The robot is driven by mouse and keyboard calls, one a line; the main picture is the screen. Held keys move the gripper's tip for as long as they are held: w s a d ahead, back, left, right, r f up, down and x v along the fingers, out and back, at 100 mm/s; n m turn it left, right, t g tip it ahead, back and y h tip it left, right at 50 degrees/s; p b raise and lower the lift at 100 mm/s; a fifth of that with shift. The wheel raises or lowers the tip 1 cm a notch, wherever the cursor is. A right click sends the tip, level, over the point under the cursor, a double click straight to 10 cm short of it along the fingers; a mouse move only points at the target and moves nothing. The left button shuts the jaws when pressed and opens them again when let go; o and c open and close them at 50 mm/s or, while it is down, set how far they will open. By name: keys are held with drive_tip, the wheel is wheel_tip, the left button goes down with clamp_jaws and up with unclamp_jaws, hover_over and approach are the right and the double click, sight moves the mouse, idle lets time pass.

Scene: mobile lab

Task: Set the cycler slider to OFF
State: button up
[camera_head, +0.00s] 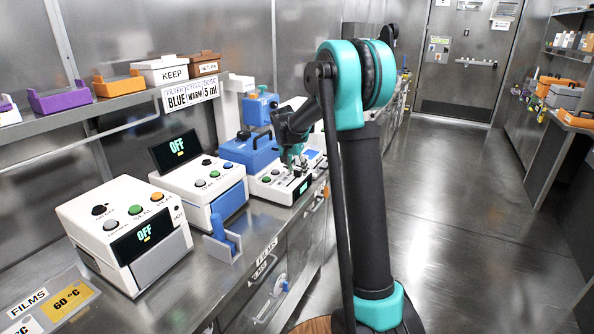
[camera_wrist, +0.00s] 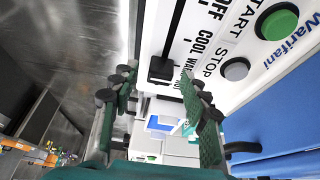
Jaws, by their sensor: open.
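The cycler (camera_head: 269,183) is a white box with a small lit display, on the bench in the head view. In the wrist view its white panel (camera_wrist: 222,88) carries OFF, COOL, WARM and HOT labels beside a dark slot. The black slider knob (camera_wrist: 161,70) sits at the lower end of the slot, near WARM and HOT, away from OFF. My gripper (camera_head: 288,163) is over the cycler. In the wrist view its two green fingers (camera_wrist: 157,84) are spread, with the knob showing between and slightly beyond their tips. Contact cannot be told.
The panel also has a grey STOP button (camera_wrist: 236,69) and a green START button (camera_wrist: 279,22). Two white devices with OFF displays (camera_head: 125,220) (camera_head: 190,178) and a blue stand (camera_head: 222,243) are on the bench to the left. A shelf (camera_head: 70,113) runs above. The right floor is clear.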

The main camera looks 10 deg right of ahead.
drive_tip(key=shift+w+f, duration=0.1)
drive_tip(key=shift+f, duration=0.2)
drive_tip(key=shift+c, duration=0.4)
clamp_jaws()
